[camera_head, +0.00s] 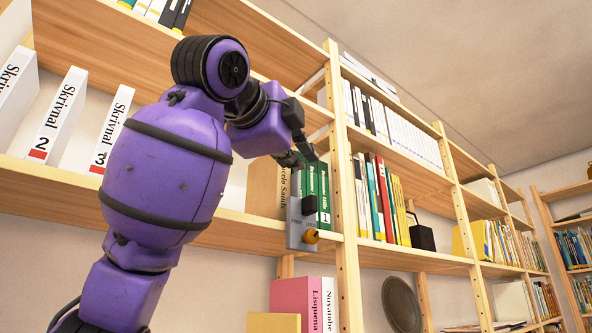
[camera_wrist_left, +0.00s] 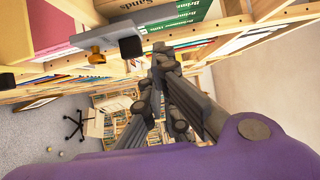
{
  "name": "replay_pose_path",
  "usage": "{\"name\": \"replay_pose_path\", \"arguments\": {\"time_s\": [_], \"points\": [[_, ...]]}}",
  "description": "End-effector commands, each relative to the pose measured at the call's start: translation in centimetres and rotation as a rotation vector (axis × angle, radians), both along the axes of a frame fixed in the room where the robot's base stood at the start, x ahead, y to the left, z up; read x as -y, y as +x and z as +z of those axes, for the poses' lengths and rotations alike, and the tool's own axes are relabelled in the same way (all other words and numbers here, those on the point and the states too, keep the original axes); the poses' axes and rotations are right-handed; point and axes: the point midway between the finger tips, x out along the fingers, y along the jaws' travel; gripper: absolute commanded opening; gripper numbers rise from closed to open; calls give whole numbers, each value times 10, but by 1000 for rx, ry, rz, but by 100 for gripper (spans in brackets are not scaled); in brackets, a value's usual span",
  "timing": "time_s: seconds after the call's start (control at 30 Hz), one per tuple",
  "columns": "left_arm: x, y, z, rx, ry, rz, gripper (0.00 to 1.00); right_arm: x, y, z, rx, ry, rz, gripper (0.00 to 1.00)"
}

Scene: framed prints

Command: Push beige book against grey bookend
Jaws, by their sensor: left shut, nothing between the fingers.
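The beige book (camera_head: 264,188) stands upright on the middle shelf, at the left end of a group of green books (camera_head: 324,195). Part of its lettered face shows at the top of the left wrist view (camera_wrist_left: 128,5). The grey bookend (camera_head: 296,232), with an orange knob and a dark block, is at the shelf's front edge, in front of the green books. It also shows in the left wrist view (camera_wrist_left: 112,37). My left gripper (camera_head: 301,158) is shut and empty, above and in front of the books. My right gripper is not in view.
White binders (camera_head: 56,125) stand left of my purple left arm, which hides part of the shelf. A wooden upright (camera_head: 343,190) rises right of the green books. Coloured books and a black object (camera_head: 421,236) stand beyond it. A pink binder (camera_head: 292,300) is below.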

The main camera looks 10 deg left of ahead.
Motion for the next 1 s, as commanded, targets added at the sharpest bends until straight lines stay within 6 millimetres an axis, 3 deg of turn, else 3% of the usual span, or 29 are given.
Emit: {"name": "replay_pose_path", "arguments": {"time_s": [0.13,0.33,0.4,0.6,1.0], "points": [[6,38,-5,-13,0,0,0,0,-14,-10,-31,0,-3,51],[13,77,-4,-10,0,-1,0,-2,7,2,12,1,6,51],[-3,80,-2,-6,-2,3,0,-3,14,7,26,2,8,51],[-21,87,-3,-7,-1,1,0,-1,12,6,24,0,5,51],[-25,89,-3,-6,0,0,0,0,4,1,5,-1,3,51]]}}
